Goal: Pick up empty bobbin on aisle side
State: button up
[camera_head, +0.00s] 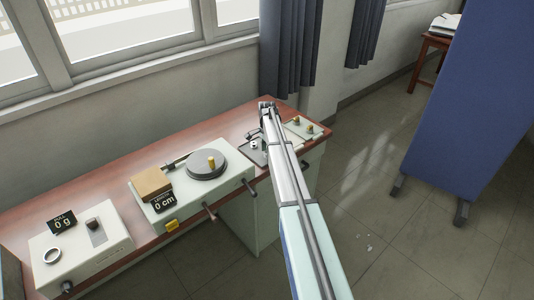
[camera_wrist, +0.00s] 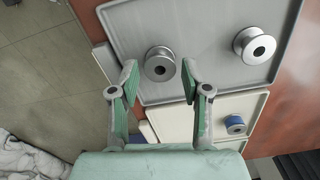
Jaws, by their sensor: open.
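Two bare silver bobbins stand on a grey tray (camera_wrist: 205,20) in the wrist view. The aisle-side bobbin (camera_wrist: 160,64) is the left one, nearer the floor. The other bobbin (camera_wrist: 255,46) stands further right, towards the wooden tabletop. My gripper (camera_wrist: 160,68) is open, with one fingertip on either side of the aisle-side bobbin in the picture. Small gaps show on both sides, and I cannot tell the height between fingertips and bobbin. In the head view my gripper (camera_head: 266,106) is over the bench's far end, and my arm hides part of the trays.
A cream tray (camera_wrist: 180,122) with a blue-wound bobbin (camera_wrist: 235,124) adjoins the grey tray. In the head view, the bench holds a turntable device (camera_head: 206,164) and a scale (camera_head: 80,250).

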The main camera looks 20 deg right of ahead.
jog(key=shift+f, duration=0.65)
jog(key=c, duration=0.7)
jog(key=shift+r, duration=0.1)
